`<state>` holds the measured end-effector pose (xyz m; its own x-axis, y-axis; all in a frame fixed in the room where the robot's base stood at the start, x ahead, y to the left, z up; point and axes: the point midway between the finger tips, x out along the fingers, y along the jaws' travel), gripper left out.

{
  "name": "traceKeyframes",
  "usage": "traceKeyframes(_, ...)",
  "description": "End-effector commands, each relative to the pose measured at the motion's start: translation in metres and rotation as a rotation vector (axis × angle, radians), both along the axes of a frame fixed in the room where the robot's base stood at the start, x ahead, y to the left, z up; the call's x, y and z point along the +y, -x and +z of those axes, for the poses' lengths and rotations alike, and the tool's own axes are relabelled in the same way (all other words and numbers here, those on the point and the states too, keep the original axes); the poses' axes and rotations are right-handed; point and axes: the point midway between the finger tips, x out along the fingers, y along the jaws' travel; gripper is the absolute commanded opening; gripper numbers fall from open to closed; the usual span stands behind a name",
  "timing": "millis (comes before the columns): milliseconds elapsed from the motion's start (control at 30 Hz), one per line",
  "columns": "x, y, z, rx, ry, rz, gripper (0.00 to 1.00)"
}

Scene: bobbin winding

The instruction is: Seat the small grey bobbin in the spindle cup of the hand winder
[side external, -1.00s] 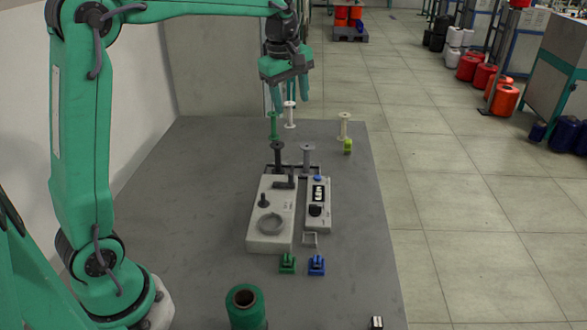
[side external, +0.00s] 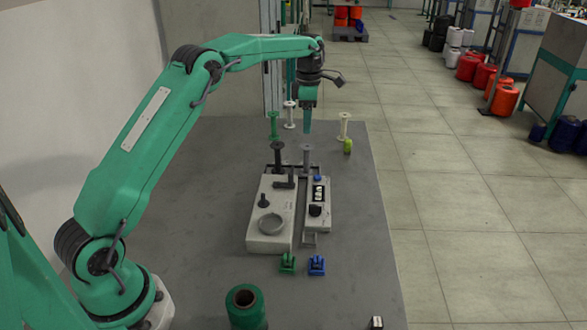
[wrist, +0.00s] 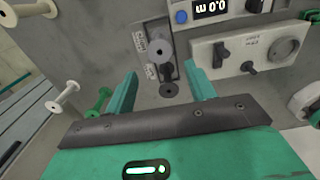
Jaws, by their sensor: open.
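The small grey bobbin (side external: 307,157) stands upright in the label-marked rack behind the control box. In the wrist view the grey bobbin (wrist: 160,50) shows from above, just beyond the gap between my fingertips. My gripper (side external: 307,128) is open and empty, pointing down above the grey bobbin and apart from it. Its two fingers (wrist: 161,70) are spread in the wrist view. The hand winder (side external: 262,238) is a pale box nearer the camera. Its round spindle cup (side external: 271,223) looks empty, and also shows at the right of the wrist view (wrist: 281,49).
A dark bobbin (side external: 278,156) stands left of the grey one. Green (side external: 273,126), white (side external: 289,115) and cream (side external: 343,127) bobbins stand behind. The control box (side external: 318,205) is beside the winder. A green thread cone (side external: 245,310) stands in front. The table's right side is mostly clear.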

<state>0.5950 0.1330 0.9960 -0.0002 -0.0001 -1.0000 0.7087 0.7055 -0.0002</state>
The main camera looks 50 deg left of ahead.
Motion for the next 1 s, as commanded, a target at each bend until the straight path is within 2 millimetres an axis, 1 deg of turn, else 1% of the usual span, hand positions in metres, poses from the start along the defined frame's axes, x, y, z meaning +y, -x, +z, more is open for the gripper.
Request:
traceKeyframes(267, 0.000, 0.000, -0.001, 0.000, 0.000, 0.004, 0.55)
traceKeyframes(467, 0.000, 0.000, -0.007, 0.001, 0.001, 0.003, 0.55)
traceKeyframes(1000, 0.000, 0.000, -0.038, 0.002, 0.001, 0.002, 0.55)
